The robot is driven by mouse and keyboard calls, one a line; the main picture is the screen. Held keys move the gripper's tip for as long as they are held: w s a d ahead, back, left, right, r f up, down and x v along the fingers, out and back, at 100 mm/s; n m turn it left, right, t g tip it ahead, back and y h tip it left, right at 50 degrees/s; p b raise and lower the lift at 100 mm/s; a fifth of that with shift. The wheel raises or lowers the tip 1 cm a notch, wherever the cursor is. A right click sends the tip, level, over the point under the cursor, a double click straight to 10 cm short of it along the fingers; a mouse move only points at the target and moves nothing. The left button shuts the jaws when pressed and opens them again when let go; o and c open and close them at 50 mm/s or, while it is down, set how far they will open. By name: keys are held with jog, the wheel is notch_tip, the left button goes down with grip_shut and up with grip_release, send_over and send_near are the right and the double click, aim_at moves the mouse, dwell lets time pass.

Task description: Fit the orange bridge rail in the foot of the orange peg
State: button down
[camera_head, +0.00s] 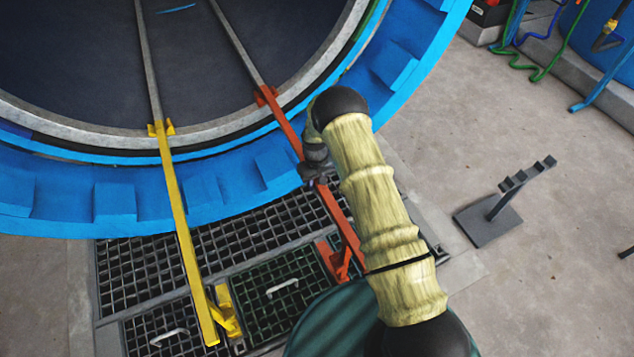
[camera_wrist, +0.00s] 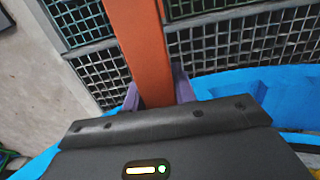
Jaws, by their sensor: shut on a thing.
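The orange bridge rail (camera_head: 341,222) slants from the autoclave's rim down over the floor grating. Its upper end meets an orange bracket (camera_head: 266,96) at the rim. Its lower end lies by the orange peg (camera_head: 330,258), which stands on the grating. My arm partly hides that area, and I cannot tell whether the rail sits in the peg's foot. My gripper (camera_head: 315,174) is shut on the rail around its middle, just outside the blue rim. In the wrist view, the rail (camera_wrist: 141,42) runs between both fingers (camera_wrist: 158,95) and on past the upper edge.
A yellow rail (camera_head: 178,215) runs from the rim to a yellow peg (camera_head: 224,308) at left. The blue autoclave rim (camera_head: 115,200) curves above the grating (camera_head: 135,265). A dark stand (camera_head: 487,222) is on the floor at right. Open floor lies around it.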

jog(key=shift+f+b, duration=0.35)
jog(key=shift+f, duration=0.15)
jog(key=c, duration=1.2)
grip_release()
jog(key=shift+o, duration=0.8)
jog(key=shift+f, duration=0.1)
notch_tip(320, 180, up, 18)
jog(key=p, duration=0.3)
jog(key=shift+w+a+f+p, duration=0.15)
jog(key=shift+w+f+p, duration=0.1)
jog(key=shift+w+p, duration=0.1)
